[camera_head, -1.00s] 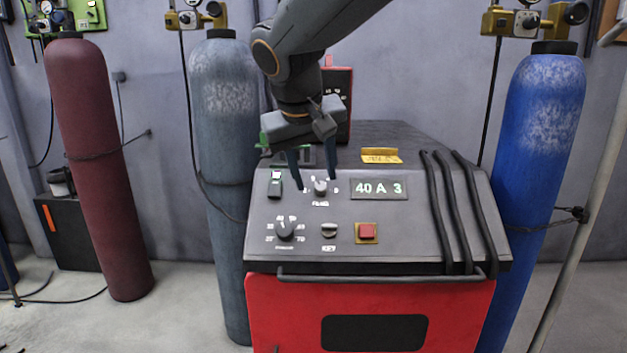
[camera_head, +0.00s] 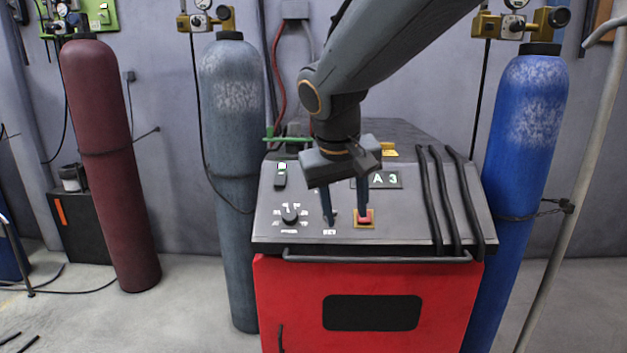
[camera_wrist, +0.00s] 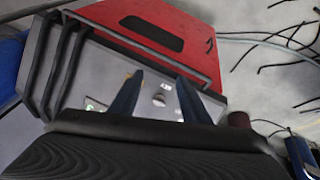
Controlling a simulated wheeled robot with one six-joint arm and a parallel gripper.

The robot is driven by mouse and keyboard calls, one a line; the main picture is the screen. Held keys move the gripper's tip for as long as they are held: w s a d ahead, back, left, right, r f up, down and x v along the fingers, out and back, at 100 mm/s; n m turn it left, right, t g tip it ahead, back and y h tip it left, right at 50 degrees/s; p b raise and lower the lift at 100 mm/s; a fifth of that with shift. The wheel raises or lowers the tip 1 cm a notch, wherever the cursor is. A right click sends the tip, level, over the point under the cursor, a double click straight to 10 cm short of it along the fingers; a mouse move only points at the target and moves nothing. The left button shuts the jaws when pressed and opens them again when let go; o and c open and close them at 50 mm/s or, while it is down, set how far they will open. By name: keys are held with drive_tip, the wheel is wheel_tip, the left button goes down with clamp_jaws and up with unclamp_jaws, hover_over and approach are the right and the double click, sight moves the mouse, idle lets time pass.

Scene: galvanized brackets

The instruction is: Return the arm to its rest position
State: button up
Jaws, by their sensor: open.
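My gripper (camera_head: 346,218) is open and empty, pointing down over the sloping grey control panel (camera_head: 455,235) of a red machine. In the head view its left finger overlaps the key switch (camera_head: 330,217) and its right finger overlaps the red square button (camera_head: 365,221). I cannot tell whether the fingertips touch the panel. In the wrist view both fingers (camera_wrist: 158,80) stand apart, with a round knob (camera_wrist: 158,100) showing between them. My gripper hides the panel's upper knob and part of the lit display (camera_head: 387,180). The large dial (camera_head: 290,213) is left of the fingers.
A grey gas cylinder (camera_head: 233,130) stands close left of the machine, and a blue one (camera_head: 530,130) close right. A maroon cylinder (camera_head: 108,170) stands farther left. Black cables (camera_head: 450,200) cross the panel's right side. A bar (camera_head: 375,257) runs along its front edge.

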drive_tip(key=s+d+f+m+g, duration=0.1)
drive_tip(key=s+d+f+g, duration=0.1)
drive_tip(key=s+d+f, duration=0.4)
drive_tip(key=s+d+f+m+g+y, duration=0.1)
drive_tip(key=s+d+f+g, duration=0.1)
drive_tip(key=s+d+f, duration=0.5)
drive_tip(key=s+f, duration=0.4)
drive_tip(key=f, duration=0.1)
drive_tip(key=shift+m+g+y, duration=0.3)
drive_tip(key=shift+s+d, duration=0.1)
